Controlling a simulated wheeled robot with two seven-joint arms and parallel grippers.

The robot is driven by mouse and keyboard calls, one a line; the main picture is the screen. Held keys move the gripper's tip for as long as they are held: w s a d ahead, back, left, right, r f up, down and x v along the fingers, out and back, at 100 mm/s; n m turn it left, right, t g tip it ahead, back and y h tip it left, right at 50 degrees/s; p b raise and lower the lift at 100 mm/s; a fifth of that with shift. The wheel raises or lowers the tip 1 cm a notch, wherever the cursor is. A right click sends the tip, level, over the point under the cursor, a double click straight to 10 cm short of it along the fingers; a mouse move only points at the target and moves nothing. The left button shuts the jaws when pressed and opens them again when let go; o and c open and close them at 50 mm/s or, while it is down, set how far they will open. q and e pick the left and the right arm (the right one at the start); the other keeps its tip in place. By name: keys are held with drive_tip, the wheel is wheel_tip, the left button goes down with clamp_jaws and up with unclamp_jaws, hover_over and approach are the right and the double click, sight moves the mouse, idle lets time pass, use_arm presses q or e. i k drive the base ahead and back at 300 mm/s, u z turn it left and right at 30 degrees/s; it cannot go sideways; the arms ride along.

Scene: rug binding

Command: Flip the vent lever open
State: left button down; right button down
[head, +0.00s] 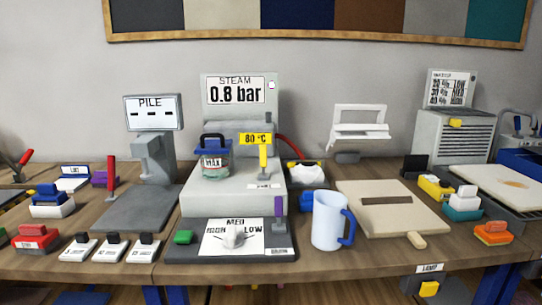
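The steam unit (232,200) stands at the middle of the workbench under a display (235,91) reading STEAM 0.8 bar. An upright yellow lever (263,158) is on its front right, above a small white label (264,185) too small to read. A purple lever (278,208) stands upright on the dark base (185,254) in front, and a red lever (111,170) stands by the PILE unit (153,158). I cannot read which lever is marked vent. Neither of my grippers is in view.
A lidded glass jar (214,160) marked MAX sits on the steam unit, left of the yellow lever. A white dial (234,237) is in front. A white mug (327,222) with a blue handle and a beige board (385,222) stand to the right.

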sight(263, 148)
drive_tip(key=u, duration=2.6)
drive_tip(key=k, duration=0.8)
drive_tip(key=z, duration=1.85)
